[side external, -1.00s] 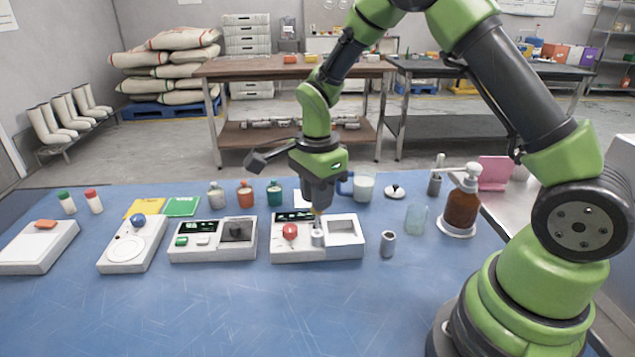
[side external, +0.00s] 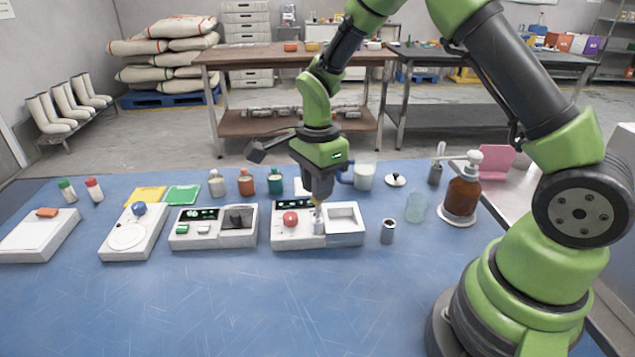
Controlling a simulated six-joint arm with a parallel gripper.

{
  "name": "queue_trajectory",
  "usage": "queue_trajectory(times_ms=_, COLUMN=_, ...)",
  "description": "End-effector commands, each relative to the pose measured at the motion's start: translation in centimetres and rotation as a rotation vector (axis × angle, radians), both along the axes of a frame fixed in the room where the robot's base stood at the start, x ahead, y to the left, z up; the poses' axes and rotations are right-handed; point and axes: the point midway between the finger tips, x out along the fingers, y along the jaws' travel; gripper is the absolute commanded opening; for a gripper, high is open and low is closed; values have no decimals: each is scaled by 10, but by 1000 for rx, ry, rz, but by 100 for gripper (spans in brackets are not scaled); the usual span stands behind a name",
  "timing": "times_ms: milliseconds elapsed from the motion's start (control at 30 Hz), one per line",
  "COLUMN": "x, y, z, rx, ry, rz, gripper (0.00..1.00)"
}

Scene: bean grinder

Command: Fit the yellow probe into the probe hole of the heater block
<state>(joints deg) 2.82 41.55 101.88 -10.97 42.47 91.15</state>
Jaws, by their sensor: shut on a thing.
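My gripper (side external: 317,200) is shut on the yellow probe (side external: 316,203), of which only a small yellowish part shows under the fingers. They are directly above a grey metal cylinder (side external: 319,224) on a white unit with a red knob (side external: 290,218), a dark display and a rectangular recess. I take this cylinder to be the heater block. The probe hole is not visible at this size. I cannot tell whether the probe tip touches the block or has entered it.
A grey cup (side external: 388,232) and a clear glass (side external: 416,207) stand to the right, with a brown pump bottle (side external: 462,192) beyond. Several bottles and a mug are behind. The front of the blue table (side external: 230,300) is clear.

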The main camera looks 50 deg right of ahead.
Motion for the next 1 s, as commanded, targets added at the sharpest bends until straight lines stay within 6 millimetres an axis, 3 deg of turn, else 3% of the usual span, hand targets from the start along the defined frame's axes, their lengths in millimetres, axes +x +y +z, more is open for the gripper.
queue_trajectory(times_ms=1000, x=0, y=0, z=-8, rx=0, ry=1, rz=-1, gripper=0)
